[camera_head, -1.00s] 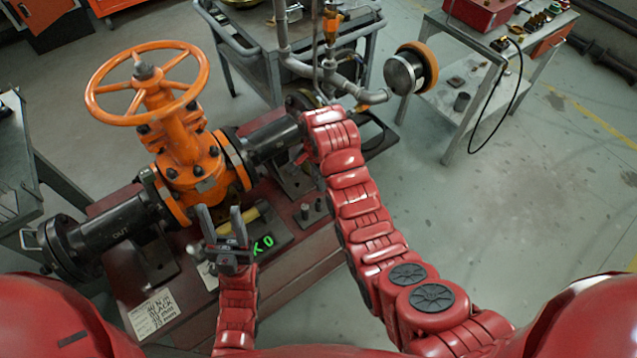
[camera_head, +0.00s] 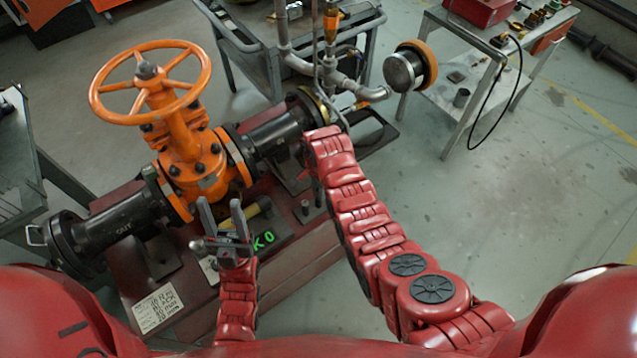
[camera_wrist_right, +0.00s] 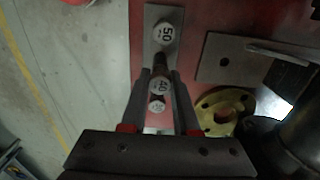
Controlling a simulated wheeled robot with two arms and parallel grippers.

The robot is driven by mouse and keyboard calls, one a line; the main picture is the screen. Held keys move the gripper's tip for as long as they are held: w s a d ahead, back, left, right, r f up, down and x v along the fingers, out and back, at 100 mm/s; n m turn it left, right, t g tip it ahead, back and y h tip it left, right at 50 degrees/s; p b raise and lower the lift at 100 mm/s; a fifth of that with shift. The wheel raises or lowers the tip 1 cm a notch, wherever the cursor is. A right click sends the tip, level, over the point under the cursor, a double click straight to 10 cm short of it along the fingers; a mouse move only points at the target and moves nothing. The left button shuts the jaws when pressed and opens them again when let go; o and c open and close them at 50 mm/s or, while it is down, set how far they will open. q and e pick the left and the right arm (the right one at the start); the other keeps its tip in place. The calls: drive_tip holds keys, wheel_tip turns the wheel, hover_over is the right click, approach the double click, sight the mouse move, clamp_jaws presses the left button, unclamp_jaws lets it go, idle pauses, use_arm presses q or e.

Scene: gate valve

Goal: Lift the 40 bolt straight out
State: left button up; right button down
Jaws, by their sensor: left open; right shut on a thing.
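I cannot tell whether the 40 bolt is still seated. In the head view my right arm hides the right gripper. My left gripper (camera_head: 221,207) is open and empty, fingers up, in front of the orange valve (camera_head: 187,150).
A red bench (camera_head: 285,255) carries the valve and its black pipes. A brass flange (camera_wrist_right: 222,110) and a grey plate (camera_wrist_right: 240,72) are right of the bolts. The floor on the right is open.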

drive_tip(key=shift+r+p, duration=1.7)
drive_tip(key=shift+r, duration=0.7)
